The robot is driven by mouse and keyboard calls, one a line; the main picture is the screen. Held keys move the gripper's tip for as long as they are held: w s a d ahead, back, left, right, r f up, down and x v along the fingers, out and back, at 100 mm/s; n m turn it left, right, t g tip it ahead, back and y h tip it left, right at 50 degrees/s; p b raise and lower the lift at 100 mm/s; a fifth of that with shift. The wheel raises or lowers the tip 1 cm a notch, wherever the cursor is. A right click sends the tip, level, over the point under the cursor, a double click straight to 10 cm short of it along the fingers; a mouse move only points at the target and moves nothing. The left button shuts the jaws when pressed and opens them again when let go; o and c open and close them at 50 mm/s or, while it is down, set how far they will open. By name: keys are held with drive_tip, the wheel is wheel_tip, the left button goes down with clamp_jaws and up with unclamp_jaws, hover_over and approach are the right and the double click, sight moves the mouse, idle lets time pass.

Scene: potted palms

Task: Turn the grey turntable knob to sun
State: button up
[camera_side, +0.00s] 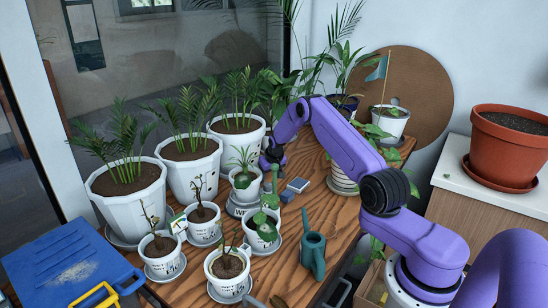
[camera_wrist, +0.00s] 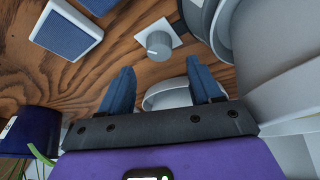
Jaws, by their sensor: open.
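The grey knob (camera_wrist: 158,44) stands on a small white square plate on the wooden table, in the upper middle of the wrist view. Its pointer and any sun mark are too small to make out. My gripper (camera_wrist: 161,66) is open, its two blue fingers apart and empty. The knob shows just beyond the fingertips, roughly centred between them, with no visible contact. In the side view my gripper (camera_side: 272,160) is low among the pots at the back of the table, and I cannot make out the knob there.
White pots crowd the right of the wrist view, one large pot (camera_wrist: 285,75) close to the right finger. A blue panel with a white frame (camera_wrist: 67,28) lies left of the knob. In the side view, large palm pots (camera_side: 192,168) stand left and a green watering can (camera_side: 313,255) in front.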

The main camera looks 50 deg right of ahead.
drive_tip(key=v, duration=1.2)
drive_tip(key=y, duration=0.1)
approach(268, 184)
drive_tip(key=x, duration=0.8)
drive_tip(key=shift+f, duration=0.35)
idle(0.4)
drive_tip(key=shift+a, duration=0.1)
drive_tip(key=c, duration=1)
